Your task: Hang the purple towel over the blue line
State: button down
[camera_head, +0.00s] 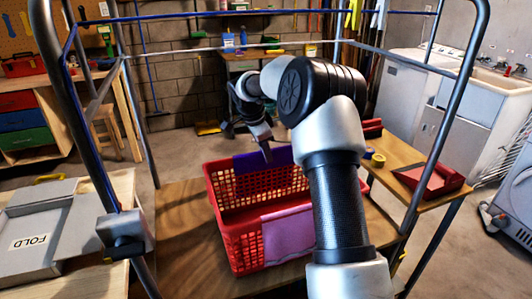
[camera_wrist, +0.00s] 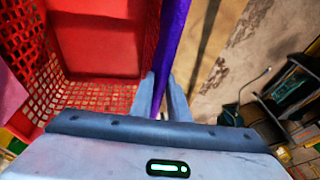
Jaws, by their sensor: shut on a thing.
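The purple towel (camera_head: 250,162) hangs over the far rim of the red basket (camera_head: 236,255). In the wrist view the towel (camera_wrist: 172,45) runs as a narrow strip between the fingers. My gripper (camera_head: 267,154) is at the towel's upper edge at the far rim, and in the wrist view (camera_wrist: 162,92) its fingers are shut on the towel. The blue line (camera_head: 190,15) runs high across the metal rack, well above the basket and my gripper. My arm hides part of the basket's right side.
A pink cloth (camera_head: 287,235) hangs over the basket's near side. A paler line (camera_head: 220,49) crosses the rack lower down. Metal posts (camera_head: 470,80) stand on both sides. A grey folding board (camera_head: 45,225) lies at left, and a red tray (camera_head: 432,182) at right.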

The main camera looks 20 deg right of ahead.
jog(key=shift+r+p, duration=2.7)
jog(key=shift+r, duration=1.8)
